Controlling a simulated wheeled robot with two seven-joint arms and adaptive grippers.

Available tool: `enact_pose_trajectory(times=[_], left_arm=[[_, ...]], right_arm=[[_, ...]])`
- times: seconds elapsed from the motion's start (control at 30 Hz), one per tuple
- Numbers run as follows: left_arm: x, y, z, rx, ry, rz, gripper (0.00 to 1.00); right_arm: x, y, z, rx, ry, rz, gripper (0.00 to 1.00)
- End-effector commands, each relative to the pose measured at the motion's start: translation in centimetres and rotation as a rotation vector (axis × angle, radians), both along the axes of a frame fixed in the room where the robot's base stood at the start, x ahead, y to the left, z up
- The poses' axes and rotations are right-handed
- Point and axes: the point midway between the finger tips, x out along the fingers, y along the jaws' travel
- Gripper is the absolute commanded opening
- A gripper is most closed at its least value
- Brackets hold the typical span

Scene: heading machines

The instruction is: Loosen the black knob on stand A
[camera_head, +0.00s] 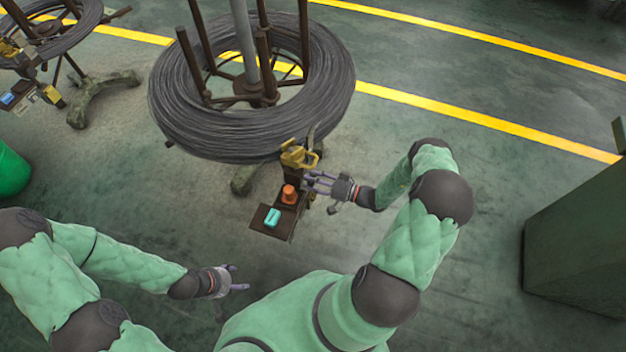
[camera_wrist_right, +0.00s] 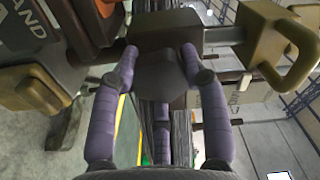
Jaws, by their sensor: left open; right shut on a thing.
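The black knob (camera_wrist_right: 160,78) sits in the middle of the right wrist view, in front of a dark block on a metal bar. My right gripper (camera_head: 312,183) reaches the stand from the right, and in the wrist view its purple fingers (camera_wrist_right: 160,62) are shut on the knob from both sides. In the head view the fingers and the stand's dark post hide most of the knob. The wire stand (camera_head: 256,86) carries a large black coil. Lettering ending in "AND" shows in the wrist view; the stand's letter is not readable. My left gripper (camera_head: 238,281) is open and empty, low and apart from the stand.
A yellow clamp (camera_head: 297,156) with a handle is just above my right gripper. A small brown shelf (camera_head: 272,233) bears an orange piece (camera_head: 289,194) and a teal piece (camera_head: 272,217). A second coil stand (camera_head: 62,32) is at upper left, a green cabinet (camera_head: 580,220) at right.

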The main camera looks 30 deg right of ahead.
Motion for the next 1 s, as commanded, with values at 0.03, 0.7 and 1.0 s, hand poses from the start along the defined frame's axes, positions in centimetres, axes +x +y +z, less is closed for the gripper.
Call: enact_pose_trajectory(times=[0.03,0.7,1.0], left_arm=[[0.01,0.0,-0.12,0.0,0.0,0.0,0.66],[0.0,0.0,-0.39,0.0,0.0,0.0,0.66],[0.0,0.01,-0.41,0.0,0.0,0.0,0.66]], right_arm=[[-0.47,0.85,-0.32,-0.013,-0.011,0.013,0.12],[-0.6,0.97,-0.71,-0.147,-0.116,0.013,0.12],[-0.63,0.97,-0.74,-0.145,-0.115,0.012,0.59]])
